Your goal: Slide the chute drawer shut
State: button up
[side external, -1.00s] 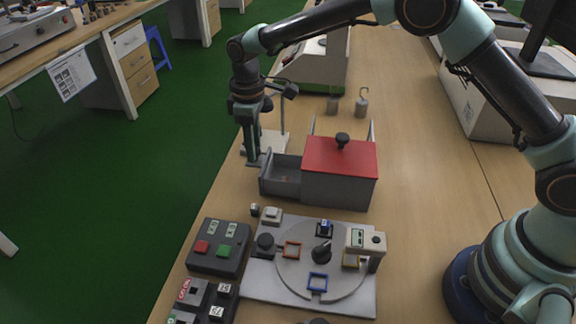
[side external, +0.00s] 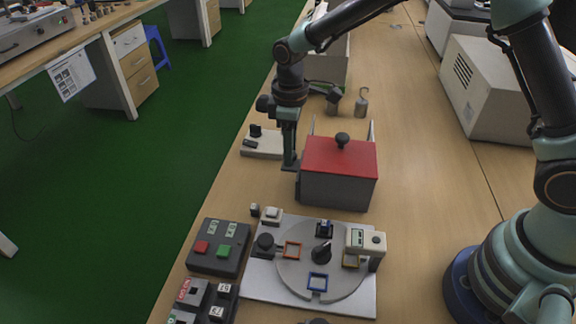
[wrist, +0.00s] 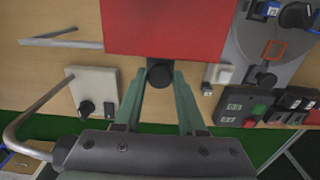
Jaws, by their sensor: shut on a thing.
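The chute is a grey box (side external: 338,192) with a red lid (side external: 340,158) and a dark knob on top. Its drawer is on the left side, and no open tray shows beyond the box. My gripper (side external: 290,165) points down at that left end and hides the drawer front, so I cannot tell if it is fully flush. In the wrist view, the fingers stand on both sides of a dark round knob (wrist: 160,73) just below the edge of the red lid (wrist: 168,28). My gripper is shut on this drawer knob.
A turntable panel (side external: 258,287) and a button box (side external: 217,247) stand in front of the chute. A small white switch base (side external: 262,147) is at its left, by the table edge. Hooked weights (side external: 361,104) stand behind.

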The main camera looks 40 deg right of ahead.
jog(key=shift+s+d, duration=0.45)
dwell(0.3)
jog(key=o, duration=0.7)
jog(key=shift+r, duration=2.55)
